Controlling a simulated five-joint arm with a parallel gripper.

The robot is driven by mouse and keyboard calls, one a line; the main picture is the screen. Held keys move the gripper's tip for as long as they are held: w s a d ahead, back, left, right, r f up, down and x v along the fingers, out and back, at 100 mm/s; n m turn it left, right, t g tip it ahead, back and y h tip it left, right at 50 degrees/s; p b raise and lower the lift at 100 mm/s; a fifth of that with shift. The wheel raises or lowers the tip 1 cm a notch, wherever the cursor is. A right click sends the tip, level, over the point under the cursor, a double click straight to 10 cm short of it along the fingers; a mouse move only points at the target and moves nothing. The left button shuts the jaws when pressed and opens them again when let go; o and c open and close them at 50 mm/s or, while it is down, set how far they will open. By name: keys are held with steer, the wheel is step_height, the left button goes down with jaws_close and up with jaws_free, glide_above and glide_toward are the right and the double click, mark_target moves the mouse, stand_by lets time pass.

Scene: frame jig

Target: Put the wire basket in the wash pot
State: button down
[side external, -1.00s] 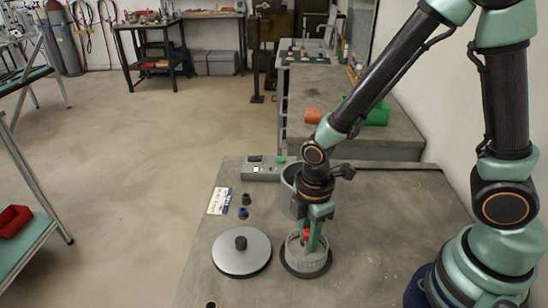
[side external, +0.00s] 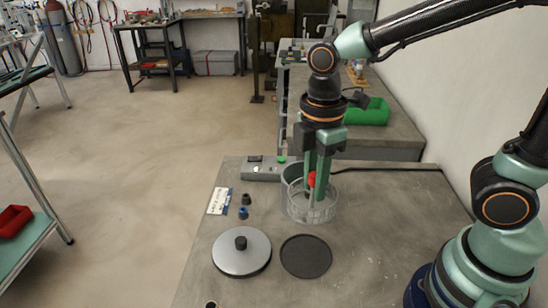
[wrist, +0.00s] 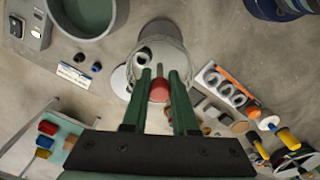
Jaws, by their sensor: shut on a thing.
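The wire basket (side external: 312,210) is a pale round mesh basket with a red grip (side external: 311,180). My gripper (side external: 317,182) is shut on the red grip and holds the basket up, roughly upright, above the bench. In the wrist view the green fingers flank the red grip (wrist: 160,90), with the basket (wrist: 172,52) beyond them. The wash pot (side external: 292,173) is a grey round pot behind the basket, partly hidden by it and my gripper. In the wrist view the pot (wrist: 112,32) is open, at upper left, apart from the basket.
A dark round mat (side external: 306,257) lies bare at the front. A silver lid (side external: 241,258) with a black knob lies left of it. A control box (side external: 262,169), a label card (side external: 218,201) and small black and blue parts are at left. The bench's right side is clear.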

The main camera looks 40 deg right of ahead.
steer(key=shift+r, duration=3.5)
steer(key=w+d+f, duration=0.6)
steer(key=w+d, duration=0.5)
steer(key=shift+a+f, duration=0.2)
steer(key=shift+f, duration=2.1)
steer(key=shift+f, duration=0.1)
steer(key=shift+f, duration=4.75)
steer(key=shift+f, duration=0.15)
